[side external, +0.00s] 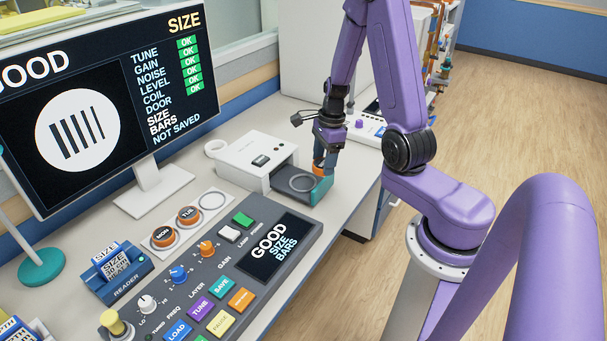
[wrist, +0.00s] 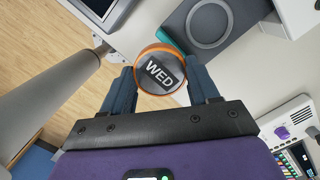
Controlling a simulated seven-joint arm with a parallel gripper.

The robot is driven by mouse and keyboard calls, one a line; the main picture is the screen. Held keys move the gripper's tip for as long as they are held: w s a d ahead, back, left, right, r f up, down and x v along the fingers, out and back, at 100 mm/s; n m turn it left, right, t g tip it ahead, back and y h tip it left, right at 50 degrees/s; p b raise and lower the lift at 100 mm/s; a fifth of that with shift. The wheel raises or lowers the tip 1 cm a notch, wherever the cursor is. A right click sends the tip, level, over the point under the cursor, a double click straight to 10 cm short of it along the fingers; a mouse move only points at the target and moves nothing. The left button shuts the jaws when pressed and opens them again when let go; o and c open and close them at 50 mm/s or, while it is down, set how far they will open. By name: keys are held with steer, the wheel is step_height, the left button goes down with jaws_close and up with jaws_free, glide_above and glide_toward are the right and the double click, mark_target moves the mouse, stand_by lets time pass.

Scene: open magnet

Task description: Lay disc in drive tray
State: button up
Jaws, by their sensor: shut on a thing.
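The disc (wrist: 160,72), dark with an orange rim and the label WED, sits between the fingers of my gripper (wrist: 160,80) in the wrist view. My gripper (side external: 324,164) is shut on it; in the side view the fingers largely hide the disc, with only a bit of orange showing. The drive tray (side external: 315,194) is pulled out of the white drive (side external: 258,158), with a teal front and an empty ring-shaped seat. My gripper is over the tray's right far end. In the wrist view the tray (wrist: 238,28) lies beyond the disc, up and right.
A white rack (side external: 212,199) left of the tray holds discs MON (side external: 163,237) and TUE (side external: 189,215) beside an empty ring. The control console (side external: 215,270) lies in front of the tray. A monitor (side external: 110,100) stands behind left. A white device (side external: 368,128) stands behind my gripper.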

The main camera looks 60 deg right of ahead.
steer(key=w+d+f, duration=0.1)
steer(key=w+f, duration=0.1)
steer(key=w+d+f, duration=0.1)
steer(key=w+f, duration=0.1)
steer(key=w, duration=0.1)
steer(key=w+d+f, duration=0.1)
steer(key=w+f, duration=0.1)
steer(key=shift+w+d+f, duration=0.1)
steer(key=shift+w+f, duration=0.25)
steer(key=shift+w+d+f, duration=0.2)
steer(key=shift+w+f, duration=0.3)
steer(key=shift+f, duration=0.1)
steer(key=shift+w+f, duration=0.1)
steer(key=shift+f, duration=1.45)
steer(key=shift+f, duration=0.1)
